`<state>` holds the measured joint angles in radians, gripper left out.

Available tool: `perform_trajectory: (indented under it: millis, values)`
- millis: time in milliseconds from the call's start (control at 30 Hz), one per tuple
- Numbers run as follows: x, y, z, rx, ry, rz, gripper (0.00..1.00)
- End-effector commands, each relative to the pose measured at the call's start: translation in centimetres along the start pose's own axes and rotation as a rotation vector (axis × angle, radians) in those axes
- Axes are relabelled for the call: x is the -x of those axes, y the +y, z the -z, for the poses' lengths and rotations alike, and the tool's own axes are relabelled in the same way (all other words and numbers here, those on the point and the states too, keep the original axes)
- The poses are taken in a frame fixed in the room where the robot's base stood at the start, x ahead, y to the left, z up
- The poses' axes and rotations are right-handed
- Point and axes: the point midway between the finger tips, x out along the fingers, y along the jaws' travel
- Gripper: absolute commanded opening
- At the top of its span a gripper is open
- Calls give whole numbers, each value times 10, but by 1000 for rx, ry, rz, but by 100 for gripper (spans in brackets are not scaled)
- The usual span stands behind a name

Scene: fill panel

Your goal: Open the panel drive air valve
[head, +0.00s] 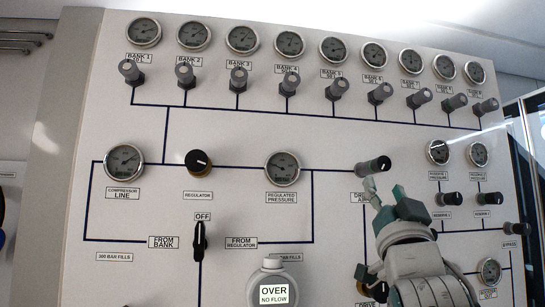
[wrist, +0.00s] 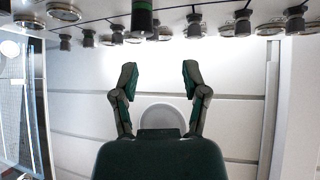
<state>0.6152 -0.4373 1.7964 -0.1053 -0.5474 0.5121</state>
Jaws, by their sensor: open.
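The drive air valve knob (head: 373,166), dark grey and cylindrical, sticks out of the panel right of the regulated pressure gauge. Its label below, partly hidden by my gripper, shows the letters "AIR". My gripper (head: 374,190) is open and just below the knob in the head view. In the wrist view my gripper (wrist: 157,80) has its two fingers spread with nothing between them. A dark knob with a green band (wrist: 142,18) stands beyond the fingertips at the top; it looks like the same valve. It is apart from the fingers.
The white panel (head: 240,205) carries a top row of gauges and bank knobs (head: 238,80). The regulator knob (head: 199,162) and regulated pressure gauge (head: 282,168) lie left of my gripper. Reserve knobs (head: 450,199) lie close at right. Another knob, labelled "DRIVE", is partly hidden below.

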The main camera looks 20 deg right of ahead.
Motion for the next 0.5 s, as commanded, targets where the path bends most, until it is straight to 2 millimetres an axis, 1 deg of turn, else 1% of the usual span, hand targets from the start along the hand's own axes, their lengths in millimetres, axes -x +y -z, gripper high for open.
perform_trajectory:
  millis: [100, 233, 500]
  values:
    - [-7, 11, -4, -8, -9, -15, 58]
    - [-26, 15, -6, -9, -10, -16, 58]
    - [-64, 0, -2, -2, -4, -5, 58]
